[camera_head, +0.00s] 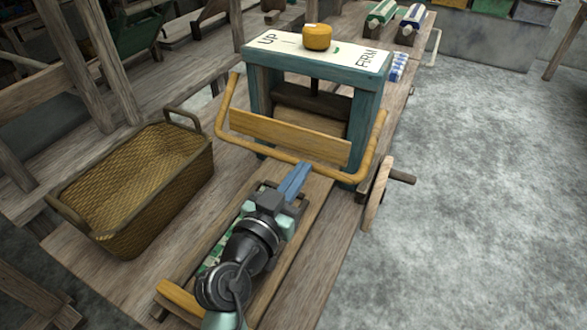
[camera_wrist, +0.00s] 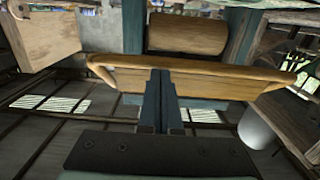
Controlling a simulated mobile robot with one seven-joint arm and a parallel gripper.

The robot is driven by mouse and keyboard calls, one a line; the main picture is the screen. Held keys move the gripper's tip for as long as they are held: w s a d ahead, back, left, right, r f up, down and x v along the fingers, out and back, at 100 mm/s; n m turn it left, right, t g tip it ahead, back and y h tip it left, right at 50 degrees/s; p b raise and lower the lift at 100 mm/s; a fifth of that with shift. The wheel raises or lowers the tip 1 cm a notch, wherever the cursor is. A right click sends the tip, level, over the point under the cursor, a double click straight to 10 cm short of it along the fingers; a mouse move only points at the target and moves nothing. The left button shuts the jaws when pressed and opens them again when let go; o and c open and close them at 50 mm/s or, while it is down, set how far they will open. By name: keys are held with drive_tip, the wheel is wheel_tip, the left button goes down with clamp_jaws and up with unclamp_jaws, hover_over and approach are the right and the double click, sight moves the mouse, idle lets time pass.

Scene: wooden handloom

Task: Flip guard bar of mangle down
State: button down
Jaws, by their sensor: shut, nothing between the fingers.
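The mangle (camera_head: 258,95) is a blue-green frame with a white top panel marked "UP" and "FIRM". Its guard bar (camera_head: 245,148) is a yellow-orange U-shaped rail across the front, with its arms rising at both sides. In the wrist view the guard bar (camera_wrist: 215,70) runs across the picture. My gripper (camera_head: 299,168) is shut and empty, its blue fingers pointing at the middle of the bar.
A wicker basket (camera_head: 130,190) stands on the table to the left. A wooden crank wheel (camera_head: 376,195) sticks out at the mangle's right side. A yellow knob (camera_head: 317,37) sits on the top panel. A wooden roller (camera_wrist: 187,34) shows behind the bar. The floor at right is clear.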

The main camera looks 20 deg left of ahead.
drive_tip(key=shift+w+f+b, duration=0.25)
drive_tip(key=shift+f+b, duration=0.2)
drive_tip(key=shift+b, duration=0.1)
idle(0.4)
